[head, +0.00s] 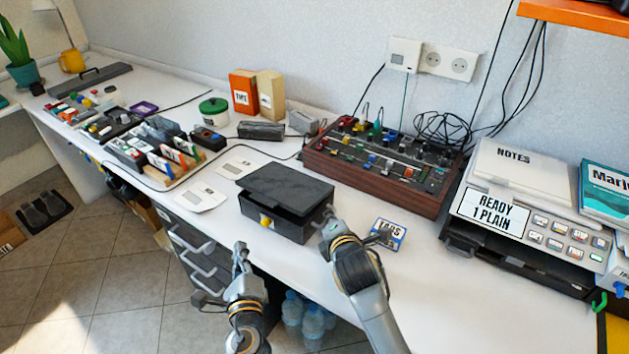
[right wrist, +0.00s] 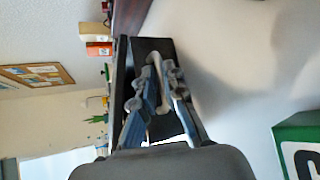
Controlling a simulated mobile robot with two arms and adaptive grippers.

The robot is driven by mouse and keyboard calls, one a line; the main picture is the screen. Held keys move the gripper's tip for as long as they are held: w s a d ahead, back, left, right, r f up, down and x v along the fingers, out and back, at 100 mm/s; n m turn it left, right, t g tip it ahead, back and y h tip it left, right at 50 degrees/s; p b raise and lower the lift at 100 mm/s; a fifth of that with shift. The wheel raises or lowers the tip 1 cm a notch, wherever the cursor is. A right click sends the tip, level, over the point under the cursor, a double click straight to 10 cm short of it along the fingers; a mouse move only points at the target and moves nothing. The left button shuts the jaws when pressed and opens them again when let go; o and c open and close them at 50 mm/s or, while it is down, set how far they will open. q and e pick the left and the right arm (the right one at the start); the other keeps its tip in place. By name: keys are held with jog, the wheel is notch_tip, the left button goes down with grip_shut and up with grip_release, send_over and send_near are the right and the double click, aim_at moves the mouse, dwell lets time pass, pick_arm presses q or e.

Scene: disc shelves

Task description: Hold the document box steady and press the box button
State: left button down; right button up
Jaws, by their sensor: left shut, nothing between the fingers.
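The document box (head: 285,200) is a black box with a lid, standing near the front edge of the white desk. Its yellow button (head: 266,221) is on the front face, toward the left. My left gripper (head: 240,250) is shut and empty, in front of the desk edge, below and left of the button and apart from it. My right gripper (head: 328,220) is at the right side of the box. In the right wrist view its fingers (right wrist: 160,65) close around a light grey handle-like bar (right wrist: 157,78) on the dark box's side (right wrist: 150,46).
A wooden-sided control panel (head: 380,165) stands behind the box. A small labelled card box (head: 388,234) lies to the right. A printer-like machine (head: 525,205) is further right. White cards (head: 200,197) lie on the left. Free desk shows at front right.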

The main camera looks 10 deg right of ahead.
jog(key=o, duration=0.3)
jog(key=shift+o, duration=0.2)
